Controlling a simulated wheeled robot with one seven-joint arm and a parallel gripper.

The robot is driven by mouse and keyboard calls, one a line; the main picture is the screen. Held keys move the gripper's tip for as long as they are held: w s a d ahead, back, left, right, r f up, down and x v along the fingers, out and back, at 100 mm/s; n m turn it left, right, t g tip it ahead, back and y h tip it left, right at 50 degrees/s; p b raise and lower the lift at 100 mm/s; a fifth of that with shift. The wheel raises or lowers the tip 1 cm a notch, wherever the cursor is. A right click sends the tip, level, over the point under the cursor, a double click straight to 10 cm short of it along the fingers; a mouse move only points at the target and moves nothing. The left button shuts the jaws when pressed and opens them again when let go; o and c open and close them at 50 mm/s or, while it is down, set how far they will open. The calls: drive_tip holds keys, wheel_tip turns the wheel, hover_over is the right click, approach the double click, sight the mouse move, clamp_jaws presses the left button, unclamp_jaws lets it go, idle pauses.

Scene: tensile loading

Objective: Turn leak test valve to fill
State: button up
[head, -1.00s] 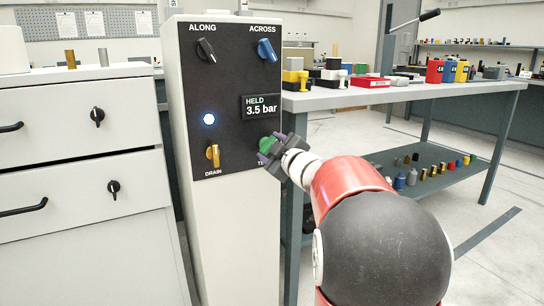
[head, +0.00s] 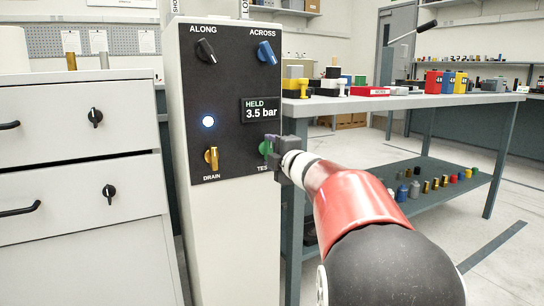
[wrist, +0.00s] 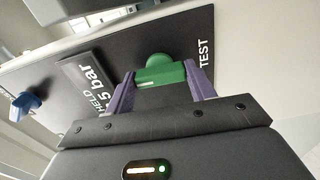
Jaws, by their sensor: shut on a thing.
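The green TEST knob (head: 265,148) sits at the lower right of the black panel (head: 228,95) on a white cabinet. My gripper (head: 269,147) is at the knob, its purple fingers closed on either side of the green grip. In the wrist view the knob (wrist: 160,70) lies between both fingertips, with the label TEST beside it. In the head view my gripper partly covers the knob and its label. The display (head: 261,110) reads HELD 3.5 bar. A round light (head: 208,121) on the panel glows bluish white.
A black ALONG knob (head: 206,51) and a blue ACROSS knob (head: 267,52) are above. White drawers (head: 75,150) stand at left, a workbench (head: 400,102) at right.

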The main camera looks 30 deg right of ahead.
idle(0.3)
drive_tip(key=o, duration=1)
drive_tip(key=shift+s+d, duration=0.1)
drive_tip(key=shift+s, duration=3.8)
